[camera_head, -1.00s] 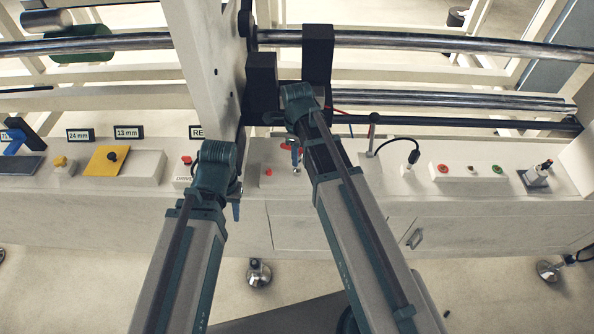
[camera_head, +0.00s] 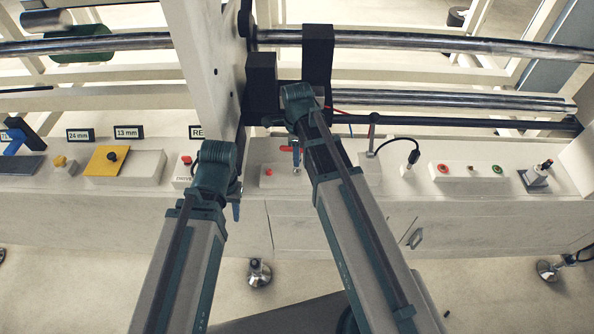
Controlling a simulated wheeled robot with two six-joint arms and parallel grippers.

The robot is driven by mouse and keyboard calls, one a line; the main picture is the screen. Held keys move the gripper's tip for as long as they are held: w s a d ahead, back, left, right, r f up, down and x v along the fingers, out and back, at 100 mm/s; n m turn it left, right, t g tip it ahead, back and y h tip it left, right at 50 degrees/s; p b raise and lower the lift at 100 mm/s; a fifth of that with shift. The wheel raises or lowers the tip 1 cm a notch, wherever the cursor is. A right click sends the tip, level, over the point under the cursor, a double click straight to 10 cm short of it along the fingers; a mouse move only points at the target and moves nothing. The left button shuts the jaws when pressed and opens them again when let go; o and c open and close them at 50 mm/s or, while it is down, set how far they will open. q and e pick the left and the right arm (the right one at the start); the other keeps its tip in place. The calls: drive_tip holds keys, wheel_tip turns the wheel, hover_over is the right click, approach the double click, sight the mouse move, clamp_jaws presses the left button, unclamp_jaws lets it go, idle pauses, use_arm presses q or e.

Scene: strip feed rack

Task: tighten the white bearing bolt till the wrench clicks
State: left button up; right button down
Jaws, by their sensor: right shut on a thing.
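My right gripper (camera_head: 297,95) is at the foot of the black bearing blocks (camera_head: 262,80), just right of the cream upright plate. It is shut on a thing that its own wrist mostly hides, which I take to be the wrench. The white bearing bolt cannot be made out behind my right wrist. My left gripper (camera_head: 216,165) is lower and to the left, over the front ledge near the upright. Its fingers are hidden under its wrist, so I cannot tell whether it is open.
Steel rollers (camera_head: 430,41) cross behind the blocks. On the ledge left are a yellow plate (camera_head: 106,160) and size labels (camera_head: 128,132). A small blue handle (camera_head: 295,153) and red parts lie between my arms. A button panel (camera_head: 470,171) is right.

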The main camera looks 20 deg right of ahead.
idle(0.6)
drive_tip(key=shift+r+p, duration=2.6)
drive_tip(key=c, duration=1.3)
unclamp_jaws()
clamp_jaws()
